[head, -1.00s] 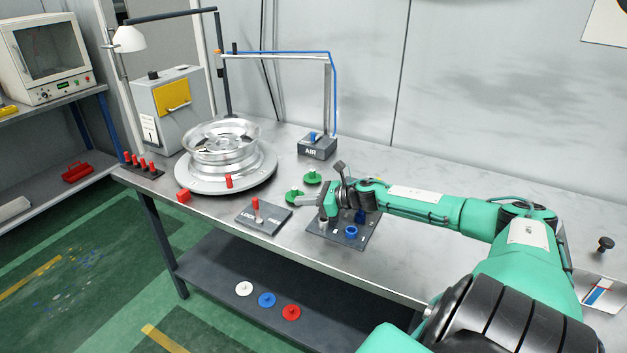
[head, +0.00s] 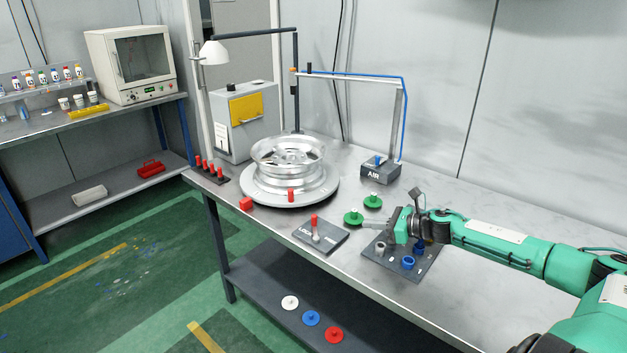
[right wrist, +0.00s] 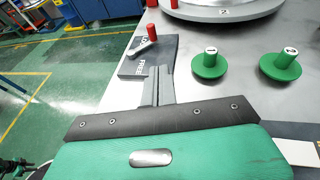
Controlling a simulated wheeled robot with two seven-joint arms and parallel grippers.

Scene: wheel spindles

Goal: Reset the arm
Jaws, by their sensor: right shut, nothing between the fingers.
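My right gripper (head: 366,224) is shut and empty over the workbench (head: 470,290), just right of the nearer green knob (head: 353,218). In the right wrist view its closed fingers (right wrist: 157,82) point toward the LOCK/FREE plate (right wrist: 150,56) and cover part of it; I cannot tell whether they touch it. A red-topped lever (head: 315,228) stands on that plate. A second green knob (head: 373,201) lies farther back. A silver wheel (head: 288,165) rests on a round turntable (head: 262,194). My left gripper is not in view.
A dark plate (head: 425,270) with blue pieces (head: 408,262) lies under the right gripper. The AIR box (head: 381,172) stands behind with a post and hose. Coloured discs (head: 311,318) lie on the lower shelf.

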